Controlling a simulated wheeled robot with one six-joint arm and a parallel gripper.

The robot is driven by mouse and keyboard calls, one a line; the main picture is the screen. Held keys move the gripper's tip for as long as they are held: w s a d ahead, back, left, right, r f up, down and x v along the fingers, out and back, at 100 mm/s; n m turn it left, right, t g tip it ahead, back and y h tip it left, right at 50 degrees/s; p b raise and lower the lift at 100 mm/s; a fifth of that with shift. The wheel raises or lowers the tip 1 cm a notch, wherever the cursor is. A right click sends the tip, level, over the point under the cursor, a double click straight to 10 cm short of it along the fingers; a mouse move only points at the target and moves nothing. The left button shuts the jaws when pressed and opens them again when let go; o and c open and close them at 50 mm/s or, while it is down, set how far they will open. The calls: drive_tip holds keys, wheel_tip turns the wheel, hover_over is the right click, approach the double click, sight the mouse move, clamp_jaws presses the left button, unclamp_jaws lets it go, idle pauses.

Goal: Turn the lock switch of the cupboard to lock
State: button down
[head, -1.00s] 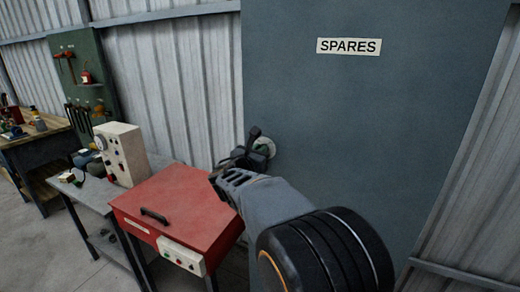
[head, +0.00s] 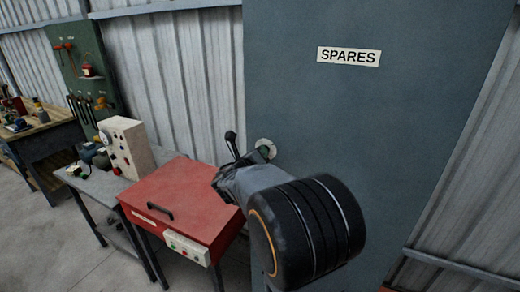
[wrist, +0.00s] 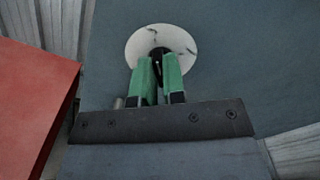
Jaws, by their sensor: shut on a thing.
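The cupboard (head: 400,110) is a tall grey-blue front with a SPARES label. Its lock switch (wrist: 158,51) is a small dark knob in the middle of a round white plate (wrist: 178,36) with thin dark marks. In the wrist view the two green fingers of my gripper (wrist: 158,63) are shut on the knob, one on each side. The fingers hide most of the knob, and I cannot tell which way it points or read the marks. In the head view the plate (head: 266,143) shows at the cupboard's left edge, partly behind my arm.
A red box (head: 185,190) with a handle and a button panel stands left of the cupboard, close to my arm. A bench (head: 85,185) with a cream control box (head: 125,140) is farther left. Corrugated wall (head: 185,80) runs behind.

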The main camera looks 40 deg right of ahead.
drive_tip(key=shift+n+p, duration=0.3)
drive_tip(key=shift+n, duration=0.2)
drive_tip(key=c, duration=1.2)
unclamp_jaws()
drive_tip(key=shift+a, duration=0.1)
drive_tip(key=b+v, duration=0.2)
drive_tip(key=v, duration=1.1)
drive_tip(key=shift+s+a+b, duration=0.25)
drive_tip(key=shift+b, duration=0.1)
drive_tip(key=shift+f, duration=0.1)
